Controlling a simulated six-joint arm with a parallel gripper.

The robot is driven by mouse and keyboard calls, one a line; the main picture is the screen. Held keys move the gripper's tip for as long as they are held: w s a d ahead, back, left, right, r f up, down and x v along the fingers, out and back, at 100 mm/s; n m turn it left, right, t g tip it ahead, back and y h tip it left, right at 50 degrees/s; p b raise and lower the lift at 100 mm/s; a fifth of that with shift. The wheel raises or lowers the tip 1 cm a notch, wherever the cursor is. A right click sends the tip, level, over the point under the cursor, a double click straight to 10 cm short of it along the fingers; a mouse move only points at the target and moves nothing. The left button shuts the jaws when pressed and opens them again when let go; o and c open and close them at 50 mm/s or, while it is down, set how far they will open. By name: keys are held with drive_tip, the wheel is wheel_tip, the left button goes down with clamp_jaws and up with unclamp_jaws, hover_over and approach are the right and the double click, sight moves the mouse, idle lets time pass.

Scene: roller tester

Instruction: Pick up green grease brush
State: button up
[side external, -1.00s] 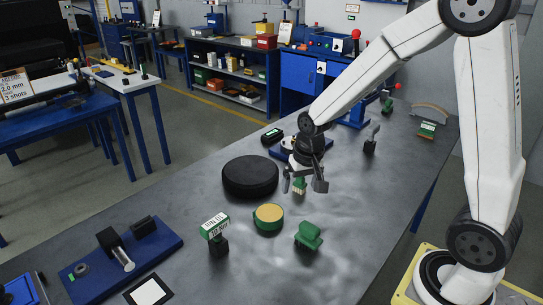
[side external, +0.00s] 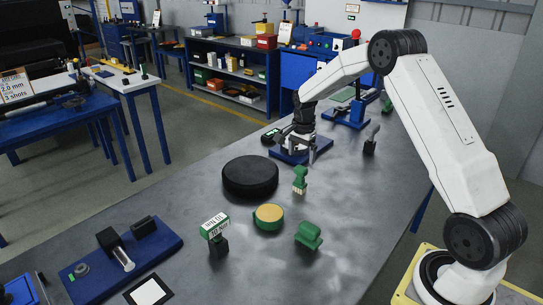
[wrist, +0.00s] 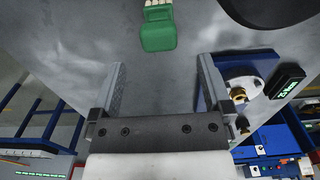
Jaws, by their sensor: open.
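The green grease brush (side external: 300,180) stands on the dark table with its pale bristles down, right of the black disc. In the wrist view the brush (wrist: 158,34) shows ahead of the fingers, bristles at the top edge. My gripper (side external: 299,146) is farther back than the brush in the side view, over or beside a blue plate fixture. In the wrist view its two fingers (wrist: 160,64) are spread wide with nothing between them, and the brush is beyond their tips.
The blue plate (side external: 286,156) carries a white flange with a brass fitting (wrist: 238,93), close to the right finger. A black disc (side external: 250,175), a yellow-topped tin (side external: 268,216), a green block (side external: 309,235) and a small sign (side external: 215,228) stand nearby. The table's right side is fairly clear.

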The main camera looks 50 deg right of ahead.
sight(301, 167)
drive_tip(key=shift+f, duration=3.9)
drive_tip(key=c, duration=1.3)
drive_tip(key=shift+c, duration=0.2)
drive_tip(key=shift+r, duration=0.1)
drive_tip(key=shift+r, duration=0.75)
drive_tip(key=s+a+r, duration=0.2)
drive_tip(key=s+r, duration=0.3)
drive_tip(key=s, duration=0.1)
drive_tip(key=s+a+r, duration=0.2)
drive_tip(key=s+r, duration=0.4)
drive_tip(key=s, duration=0.1)
drive_tip(key=shift+s+a+r, duration=0.15)
drive_tip(key=shift+a, duration=0.25)
